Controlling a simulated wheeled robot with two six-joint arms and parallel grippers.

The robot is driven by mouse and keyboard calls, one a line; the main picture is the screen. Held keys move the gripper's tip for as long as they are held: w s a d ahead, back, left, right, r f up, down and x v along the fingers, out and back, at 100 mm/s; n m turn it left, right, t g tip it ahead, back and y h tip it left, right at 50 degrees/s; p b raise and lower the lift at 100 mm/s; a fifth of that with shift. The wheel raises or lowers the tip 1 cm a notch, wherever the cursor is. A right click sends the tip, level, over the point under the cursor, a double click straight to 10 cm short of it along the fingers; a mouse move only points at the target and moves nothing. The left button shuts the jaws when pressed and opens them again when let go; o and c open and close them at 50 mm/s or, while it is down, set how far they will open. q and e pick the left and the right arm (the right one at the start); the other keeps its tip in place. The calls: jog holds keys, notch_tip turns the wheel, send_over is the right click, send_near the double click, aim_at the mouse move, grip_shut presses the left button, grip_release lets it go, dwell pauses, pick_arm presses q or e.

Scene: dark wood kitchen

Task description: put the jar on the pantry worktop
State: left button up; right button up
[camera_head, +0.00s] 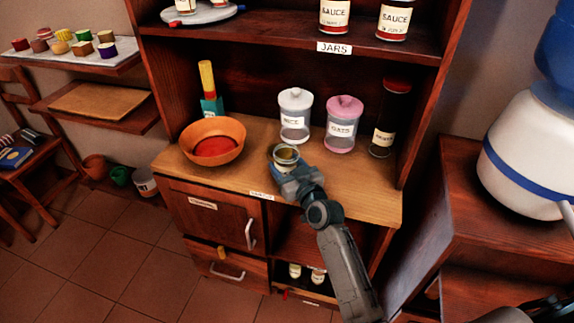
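A small jar with a gold-coloured top (286,153) is over the front middle of the wooden pantry worktop (360,192). My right gripper (288,164) comes in from the lower right, with its fingers closed around the jar's sides. The fingers hide the jar's lower part, so I cannot tell whether its base touches the worktop. My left gripper is not in view.
An orange bowl (212,142) stands left of the jar. Behind are a white-lidded rice jar (295,116), a pink oats jar (342,125) and a tall dark-lidded jar (388,120). The JARS shelf (300,44) overhangs the back. The front right worktop is clear.

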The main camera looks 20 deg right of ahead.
jog(key=shift+s+r, duration=0.15)
jog(key=o, duration=1.3)
jog(key=shift+f, duration=0.2)
jog(key=shift+r, duration=0.1)
jog(key=shift+r, duration=0.1)
